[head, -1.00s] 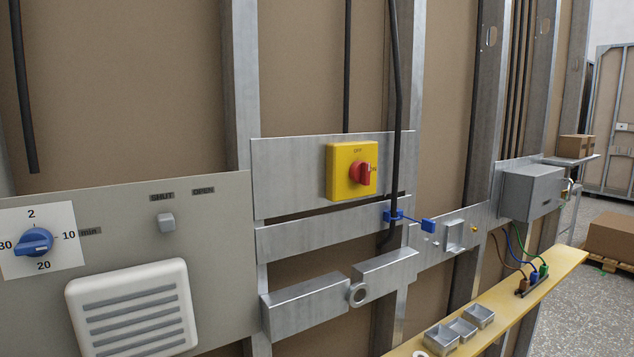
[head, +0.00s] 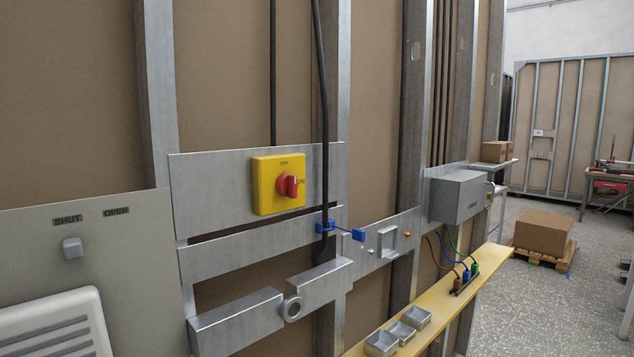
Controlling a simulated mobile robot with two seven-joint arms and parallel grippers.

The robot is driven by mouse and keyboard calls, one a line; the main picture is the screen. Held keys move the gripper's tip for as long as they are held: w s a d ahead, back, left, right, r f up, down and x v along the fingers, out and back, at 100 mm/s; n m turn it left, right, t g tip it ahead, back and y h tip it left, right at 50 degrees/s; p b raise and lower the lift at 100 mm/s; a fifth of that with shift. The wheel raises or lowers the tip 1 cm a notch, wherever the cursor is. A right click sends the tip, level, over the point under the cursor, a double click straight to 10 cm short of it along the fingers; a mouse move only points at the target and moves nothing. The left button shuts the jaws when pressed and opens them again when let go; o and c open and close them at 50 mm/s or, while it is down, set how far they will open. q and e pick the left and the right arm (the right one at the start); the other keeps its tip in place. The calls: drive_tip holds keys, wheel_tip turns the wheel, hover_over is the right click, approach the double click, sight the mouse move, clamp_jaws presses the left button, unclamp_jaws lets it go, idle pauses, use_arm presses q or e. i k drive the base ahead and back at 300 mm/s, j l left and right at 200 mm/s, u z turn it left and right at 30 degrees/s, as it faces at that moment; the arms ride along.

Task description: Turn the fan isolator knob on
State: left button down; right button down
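The fan isolator is a yellow square box (head: 266,196) on a grey metal plate on the stud wall, left of centre in the head view. Its red knob (head: 287,185) sits on the front face. OFF is marked above the knob and ON to its right. The knob looks turned partly away from me, and I cannot tell its exact position. Neither of my grippers is in view.
A vent panel (head: 60,325) with a SHUT/OPEN slider (head: 73,248) is at left. A black cable with a blue clip (head: 325,226) hangs right of the isolator. A yellow shelf (head: 487,265) with small trays juts out below. Open floor with a carton (head: 543,232) lies right.

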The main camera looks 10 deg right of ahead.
sight(287, 184)
drive_tip(key=l+z, duration=0.2)
drive_tip(key=l, duration=0.6)
drive_tip(key=l+z, duration=0.25)
drive_tip(key=l, duration=0.55)
